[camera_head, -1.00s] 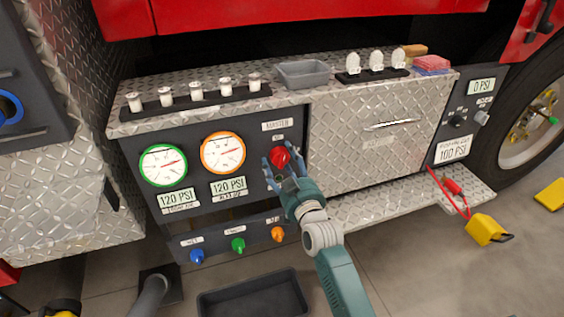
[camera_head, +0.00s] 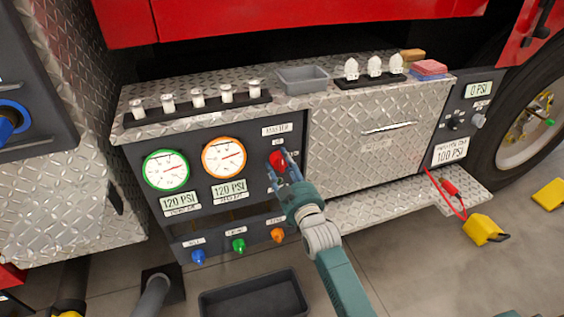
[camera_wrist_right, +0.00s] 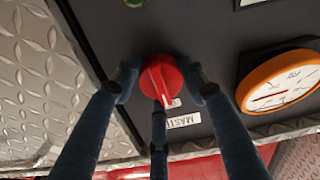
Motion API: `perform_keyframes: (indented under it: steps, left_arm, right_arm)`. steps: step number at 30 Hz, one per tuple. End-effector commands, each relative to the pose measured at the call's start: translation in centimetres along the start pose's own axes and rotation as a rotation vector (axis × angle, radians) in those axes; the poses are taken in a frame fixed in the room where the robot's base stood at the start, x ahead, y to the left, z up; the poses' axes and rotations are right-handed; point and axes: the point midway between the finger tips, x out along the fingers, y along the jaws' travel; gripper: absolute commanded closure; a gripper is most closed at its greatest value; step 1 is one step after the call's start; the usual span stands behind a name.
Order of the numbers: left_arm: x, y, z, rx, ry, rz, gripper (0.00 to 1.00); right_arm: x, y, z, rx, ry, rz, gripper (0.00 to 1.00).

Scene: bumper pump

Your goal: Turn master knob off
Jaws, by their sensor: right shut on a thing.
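The red master knob (camera_head: 277,161) is on the dark gauge panel, below the MASTER label (camera_head: 277,130). In the right wrist view the knob (camera_wrist_right: 160,78) has a white pointer line aimed toward the small label beside MASTER; I cannot read that small label. My right gripper (camera_head: 282,172) reaches up from below. Its blue-grey fingers are shut on the knob, with a fingertip at each side and a third finger near the pointer in the wrist view. My left gripper is not in view.
Two gauges, green-rimmed (camera_head: 166,170) and orange-rimmed (camera_head: 224,157), sit left of the knob. Blue (camera_head: 198,257), green (camera_head: 238,245) and orange (camera_head: 278,235) knobs are below. A grey tray (camera_head: 302,79) and several small levers stand on the ledge. A black bin (camera_head: 254,300) lies on the floor.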

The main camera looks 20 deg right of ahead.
Motion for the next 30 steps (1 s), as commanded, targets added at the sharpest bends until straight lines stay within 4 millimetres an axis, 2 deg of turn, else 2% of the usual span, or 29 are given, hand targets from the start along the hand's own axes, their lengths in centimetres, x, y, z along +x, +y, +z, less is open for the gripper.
perform_keyframes:
  steps: [1, 8, 9, 11, 22, 26, 30]
  left_arm:
    - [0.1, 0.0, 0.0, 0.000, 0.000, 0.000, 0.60]
    - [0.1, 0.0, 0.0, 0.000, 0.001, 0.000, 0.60]
    - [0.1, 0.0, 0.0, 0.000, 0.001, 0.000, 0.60]
    - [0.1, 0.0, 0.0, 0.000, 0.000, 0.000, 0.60]
    - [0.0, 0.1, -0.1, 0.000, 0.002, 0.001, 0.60]
    - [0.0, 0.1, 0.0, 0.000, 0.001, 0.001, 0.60]
    - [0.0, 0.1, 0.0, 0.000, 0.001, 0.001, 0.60]
  right_arm:
    - [-0.1, -0.2, 0.6, -0.012, -0.011, -0.003, 0.84]
    - [-0.1, -0.2, 0.7, -0.014, -0.013, -0.004, 0.84]
    - [-0.1, -0.2, 0.7, -0.014, -0.013, -0.004, 0.50]
    - [-0.1, -0.2, 0.6, -0.013, -0.012, -0.004, 0.39]
    - [-0.6, -0.1, 0.4, -0.008, -0.006, -0.002, 0.39]
    - [-2.4, -0.1, 0.4, -0.008, -0.007, -0.002, 0.39]
    - [-5.5, -0.1, 0.4, -0.009, -0.008, -0.003, 0.39]
